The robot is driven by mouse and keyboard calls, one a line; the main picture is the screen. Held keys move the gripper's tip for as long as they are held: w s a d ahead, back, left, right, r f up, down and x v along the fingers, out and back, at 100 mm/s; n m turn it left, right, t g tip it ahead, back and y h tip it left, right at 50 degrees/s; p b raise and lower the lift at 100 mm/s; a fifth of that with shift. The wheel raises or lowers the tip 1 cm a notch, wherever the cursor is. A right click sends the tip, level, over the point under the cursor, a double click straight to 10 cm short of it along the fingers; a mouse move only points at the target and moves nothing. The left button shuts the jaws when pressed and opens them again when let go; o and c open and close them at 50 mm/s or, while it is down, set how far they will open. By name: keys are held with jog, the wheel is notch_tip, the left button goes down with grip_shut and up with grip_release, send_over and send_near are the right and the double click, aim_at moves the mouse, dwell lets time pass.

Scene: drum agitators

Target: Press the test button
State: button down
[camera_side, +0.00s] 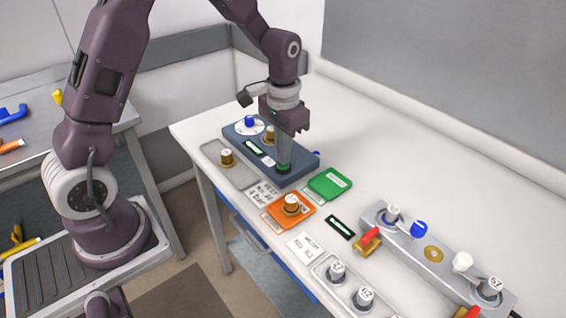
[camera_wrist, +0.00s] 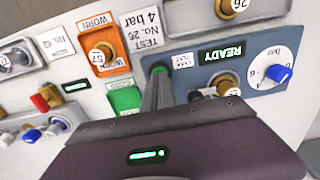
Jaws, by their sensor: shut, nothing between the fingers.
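The blue-grey test box (camera_side: 240,133) sits on the white bench, and its face also shows in the wrist view (camera_wrist: 215,77). Its green button (camera_side: 283,169) is at the box's near right end, and a green edge of it shows in the wrist view (camera_wrist: 159,69). A small label beside it reads as leak test (camera_wrist: 184,60). The display (camera_wrist: 222,53) reads READY. My gripper (camera_side: 284,163) is shut and empty, pointing down with its fingertips at the button and partly covering it. I cannot tell whether the button is pressed in.
A blue-knobbed dial (camera_wrist: 277,74) and a brass-based part (camera_wrist: 226,84) are on the box. Beside the box are a green tray (camera_side: 330,184), an orange WORN tray (camera_side: 273,211) holding a part, and a grey tray (camera_side: 238,177). A grey fixture rail (camera_side: 405,243) stands at right.

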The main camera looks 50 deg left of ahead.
jog(key=shift+f, duration=0.55)
jog(key=shift+r, duration=3.55)
jog(key=s+d+r+t, duration=0.2)
jog(key=s+r, duration=0.4)
jog(key=r, duration=0.2)
jog(key=s+d+r+t, duration=0.1)
jog(key=s, duration=0.7)
jog(key=s+d+r+t, duration=0.1)
jog(key=s+r+t, duration=0.1)
jog(key=s, duration=0.6)
jog(key=shift+s+d+r+t, duration=0.15)
jog(key=shift+s+r+t, duration=0.1)
jog(key=shift+s+t, duration=0.05)
